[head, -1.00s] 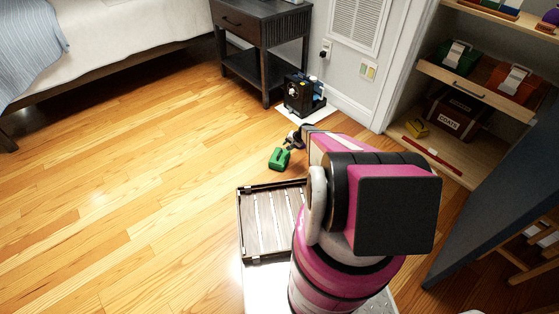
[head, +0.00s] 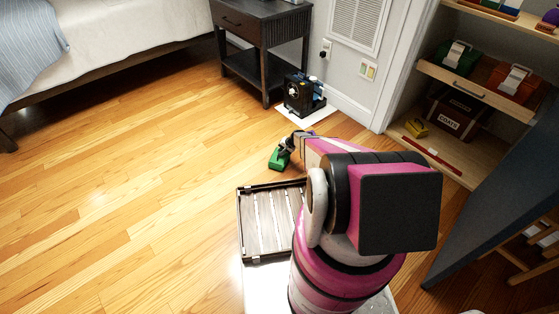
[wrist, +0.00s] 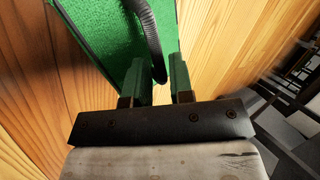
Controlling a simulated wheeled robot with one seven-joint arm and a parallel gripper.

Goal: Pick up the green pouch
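The green pouch (head: 279,159) lies on the wooden floor, just beyond the wooden tray on my body. In the wrist view its green fabric (wrist: 112,38) fills the top middle, and a dark ribbed handle (wrist: 148,35) runs down along its right part. My gripper (wrist: 160,70) is open, with a clear gap between its two fingers. The handle's lower end shows between the fingers, nearer the left one, with bare floor visible on its right. I cannot tell whether a finger touches it. In the head view my gripper (head: 287,145) is at the pouch, which it partly hides.
A black machine (head: 304,95) stands on a white mat behind the pouch, near a dark nightstand (head: 262,30). Shelves with bins (head: 465,95) are at the right. The bed (head: 120,40) is at the upper left. The floor left of the pouch is clear.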

